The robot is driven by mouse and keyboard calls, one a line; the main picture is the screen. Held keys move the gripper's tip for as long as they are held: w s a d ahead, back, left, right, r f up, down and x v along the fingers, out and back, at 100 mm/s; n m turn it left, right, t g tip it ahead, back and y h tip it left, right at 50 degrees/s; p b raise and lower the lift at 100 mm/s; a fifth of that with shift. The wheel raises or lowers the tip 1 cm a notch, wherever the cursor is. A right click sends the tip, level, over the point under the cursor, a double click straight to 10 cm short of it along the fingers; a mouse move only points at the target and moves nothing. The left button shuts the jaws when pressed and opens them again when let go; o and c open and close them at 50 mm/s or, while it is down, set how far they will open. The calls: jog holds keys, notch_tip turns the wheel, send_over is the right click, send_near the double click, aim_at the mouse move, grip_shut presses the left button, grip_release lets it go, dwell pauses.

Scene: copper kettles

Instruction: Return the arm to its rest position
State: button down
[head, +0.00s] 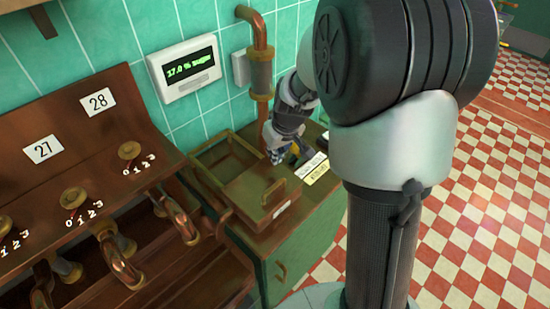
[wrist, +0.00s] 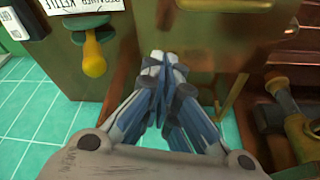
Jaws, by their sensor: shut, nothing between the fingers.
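My gripper (wrist: 160,62) points forward in the wrist view with its fingertips together and nothing between them. A brown metal panel is behind the fingertips; I cannot tell whether they touch it. In the head view my gripper (head: 278,155) is small and partly hidden, above the back of the green cabinet, beside an open brass box. My arm fills the middle right of the head view, bent, and covers part of the cabinet and floor.
The open brass box (head: 228,150) and a handled lid (head: 275,192) are on the green cabinet (head: 300,240). A copper pipe (head: 262,75) rises behind. Numbered dials and taps line the brown panel (head: 95,130) at left. A yellow knob (wrist: 93,60) is left of the fingers. Checkered floor (head: 470,220) is open at right.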

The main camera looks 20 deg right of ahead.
jog(key=s+a+r+p, duration=0.1)
jog(key=s+a+r, duration=0.2)
jog(key=s+r, duration=0.45)
jog(key=s+a+r+p, duration=0.1)
jog(key=s+a+r, duration=0.2)
jog(key=s+r, duration=0.4)
jog(key=s+a+r+m, duration=0.1)
jog(key=s+a+r, duration=0.1)
jog(key=s, duration=1.1)
jog(key=shift+r+t, duration=0.25)
jog(key=shift+t, duration=0.15)
jog(key=c, duration=2.3)
grip_release()
